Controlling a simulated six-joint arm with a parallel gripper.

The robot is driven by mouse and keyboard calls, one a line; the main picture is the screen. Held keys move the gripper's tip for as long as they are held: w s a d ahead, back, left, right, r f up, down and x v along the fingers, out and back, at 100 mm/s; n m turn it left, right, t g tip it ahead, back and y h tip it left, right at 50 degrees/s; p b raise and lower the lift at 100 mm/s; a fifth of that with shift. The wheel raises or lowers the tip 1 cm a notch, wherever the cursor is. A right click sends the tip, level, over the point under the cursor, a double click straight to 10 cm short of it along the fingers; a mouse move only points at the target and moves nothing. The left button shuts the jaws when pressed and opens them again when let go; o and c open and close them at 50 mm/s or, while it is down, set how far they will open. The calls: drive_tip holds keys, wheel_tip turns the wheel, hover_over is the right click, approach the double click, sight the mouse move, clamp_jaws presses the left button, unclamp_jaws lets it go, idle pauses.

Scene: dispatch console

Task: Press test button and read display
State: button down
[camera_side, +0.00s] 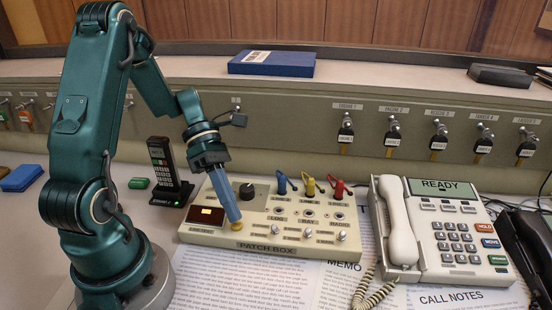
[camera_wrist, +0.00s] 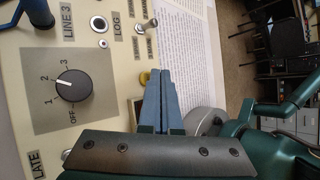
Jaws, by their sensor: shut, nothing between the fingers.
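The cream patch box (camera_side: 290,245) lies on the desk, labelled PATCH BOX on its front. A small yellow button (camera_side: 237,226) sits near its front edge and also shows in the wrist view (camera_wrist: 144,78). My gripper (camera_side: 233,219) points down with its blue fingers shut and empty, tips right at the button; I cannot tell whether they press it. In the wrist view the fingertips (camera_wrist: 166,74) are beside the button. The display (camera_side: 207,214) is a dark window with a lit amber patch, too small to read. In the wrist view it is mostly hidden behind the fingers.
A dark rotary knob (camera_side: 247,191) and blue, yellow and red plugs (camera_side: 310,187) stand on the box. A telephone (camera_side: 445,235) reading READY is to the right. A handset (camera_side: 165,170) stands in a cradle to the left. Printed sheets (camera_side: 240,285) lie in front.

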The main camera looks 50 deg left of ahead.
drive_tip(key=shift+f, duration=0.3)
drive_tip(key=shift+f, duration=0.4)
idle(0.6)
drive_tip(key=shift+r, duration=0.85)
drive_tip(key=shift+r, duration=0.1)
drive_tip(key=shift+r, duration=2.4)
